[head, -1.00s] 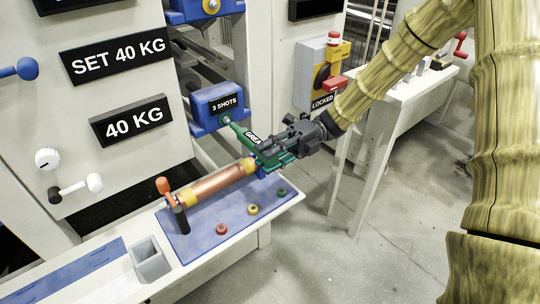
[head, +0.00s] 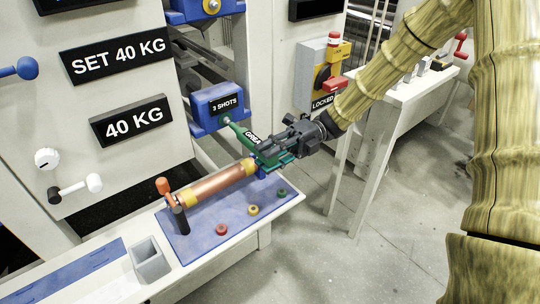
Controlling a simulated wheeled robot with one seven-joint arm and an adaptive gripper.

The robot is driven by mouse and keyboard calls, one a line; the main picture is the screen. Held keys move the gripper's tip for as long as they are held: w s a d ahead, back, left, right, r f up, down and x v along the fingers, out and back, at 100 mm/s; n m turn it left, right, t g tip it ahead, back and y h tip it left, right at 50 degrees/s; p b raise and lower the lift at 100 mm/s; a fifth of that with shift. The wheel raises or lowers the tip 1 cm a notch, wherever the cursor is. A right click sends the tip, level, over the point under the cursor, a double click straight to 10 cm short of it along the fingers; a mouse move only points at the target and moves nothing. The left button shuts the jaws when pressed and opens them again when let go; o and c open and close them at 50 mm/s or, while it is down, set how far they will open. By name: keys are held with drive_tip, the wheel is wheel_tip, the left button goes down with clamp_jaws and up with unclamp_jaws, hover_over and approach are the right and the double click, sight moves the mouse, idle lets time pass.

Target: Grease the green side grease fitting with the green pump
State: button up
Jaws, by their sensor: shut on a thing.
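The green pump (head: 242,132) is in the grip of my gripper (head: 268,152), which is shut on it above the right end of the blue mat. The pump's thin green tip points up and left and meets, or nearly meets, a small fitting (head: 226,120) below the blue block marked "3 SHOTS" (head: 219,104). Whether tip and fitting touch is too small to tell. Part of the pump's label is hidden by my gripper. A copper-coloured cylinder with yellow end bands (head: 217,183) lies just left of and below my gripper, over the mat.
The blue mat (head: 200,245) on the white bench holds red (head: 221,230), yellow (head: 253,210) and green (head: 282,192) caps. A grey square cup (head: 148,262) stands left of it. A red-handled lockout box (head: 324,75) is behind my gripper.

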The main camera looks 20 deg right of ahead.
drive_tip(key=shift+w+a, duration=0.25)
drive_tip(key=shift+w, duration=0.35)
idle(0.9)
drive_tip(key=shift+s, duration=0.15)
drive_tip(key=shift+s+d, duration=0.25)
drive_tip(key=shift+s, duration=0.25)
drive_tip(key=shift+b, duration=0.35)
idle(1.1)
drive_tip(key=shift+w+a, duration=0.25)
drive_tip(key=shift+w, duration=0.4)
idle(1.5)
drive_tip(key=shift+s+d, duration=0.1)
drive_tip(key=shift+s, duration=0.1)
drive_tip(key=shift+s+d, duration=0.15)
drive_tip(key=shift+s, duration=0.3)
drive_tip(key=shift+s+d, duration=0.1)
drive_tip(key=shift+s, duration=0.1)
idle(0.5)
